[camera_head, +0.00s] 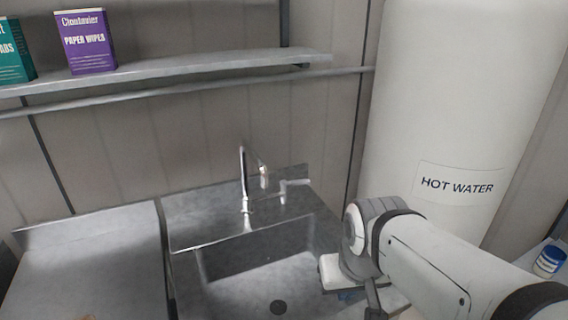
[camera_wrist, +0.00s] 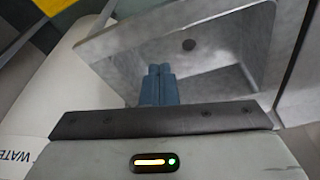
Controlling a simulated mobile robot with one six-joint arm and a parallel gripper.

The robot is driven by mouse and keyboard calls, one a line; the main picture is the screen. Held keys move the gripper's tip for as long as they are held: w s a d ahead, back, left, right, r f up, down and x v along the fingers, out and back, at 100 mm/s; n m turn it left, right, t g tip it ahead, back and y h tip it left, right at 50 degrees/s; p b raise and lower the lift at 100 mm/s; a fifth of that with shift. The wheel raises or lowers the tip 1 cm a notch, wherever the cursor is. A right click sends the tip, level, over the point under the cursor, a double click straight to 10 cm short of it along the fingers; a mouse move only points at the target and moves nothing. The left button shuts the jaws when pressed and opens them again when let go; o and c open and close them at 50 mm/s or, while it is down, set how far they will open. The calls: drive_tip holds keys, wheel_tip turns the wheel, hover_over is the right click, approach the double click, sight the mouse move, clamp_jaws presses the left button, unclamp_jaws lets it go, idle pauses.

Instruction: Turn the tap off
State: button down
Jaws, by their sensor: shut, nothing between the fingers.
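The tap (camera_head: 243,178) is a chrome spout standing at the back edge of the metal sink (camera_head: 225,225) in the head view. A pale lever handle (camera_head: 291,186) stands to the right of the spout. I cannot tell whether water is running. My gripper (camera_wrist: 160,72) shows in the wrist view with its two blue fingers shut together and nothing between them. It is over the right side of the sink unit, apart from the tap. In the head view my arm hides most of the gripper. The wrist view shows the sink basin and drain but not the tap.
A large white hot water tank (camera_head: 455,110) stands at the right behind my arm. A shelf (camera_head: 180,70) above the sink holds a purple paper wipes box (camera_head: 87,42) and a teal box (camera_head: 12,52). The counter (camera_head: 90,265) at left is mostly clear. A blue-lidded container (camera_head: 549,260) is at far right.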

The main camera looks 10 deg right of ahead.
drive_tip(key=shift+s+d+r, duration=0.1)
drive_tip(key=w+d+r+t+p, duration=0.1)
drive_tip(key=w+r+p, duration=0.2)
drive_tip(key=w, duration=2.8)
drive_tip(key=w+f+p, duration=0.2)
drive_tip(key=w+f, duration=0.5)
drive_tip(key=w, duration=0.2)
drive_tip(key=w+f+p, duration=0.2)
drive_tip(key=w+f, duration=0.5)
drive_tip(key=w, duration=0.3)
drive_tip(key=shift+w+t, duration=0.3)
